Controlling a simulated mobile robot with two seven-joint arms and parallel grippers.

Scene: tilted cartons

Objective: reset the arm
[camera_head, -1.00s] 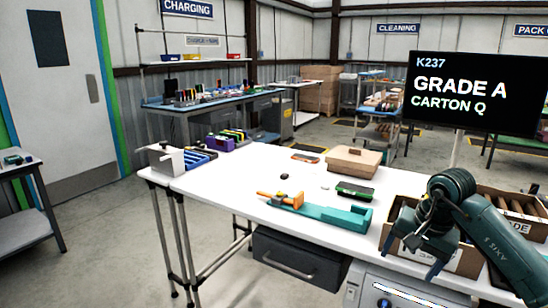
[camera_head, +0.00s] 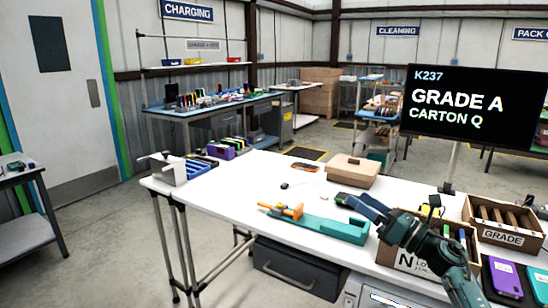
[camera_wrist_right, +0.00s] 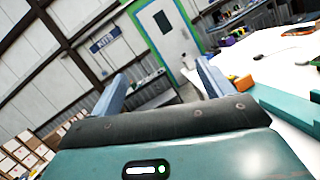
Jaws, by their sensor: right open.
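My right arm comes in from the lower right in the head view. Its right gripper (camera_head: 366,207) is above the table's right part, beside the teal fixture's right end and in front of the tan box. The right wrist view shows its two blue-grey fingers (camera_wrist_right: 160,88) spread apart with nothing between them. Behind them are the door and wall. My left gripper is in neither view.
The white table (camera_head: 240,185) holds a teal fixture with an orange clamp (camera_head: 318,226), a tan box (camera_head: 352,170) and, partly hidden, a small green device. Cartons (camera_head: 500,222) stand at the right by a screen (camera_head: 475,105). The table's middle left is clear.

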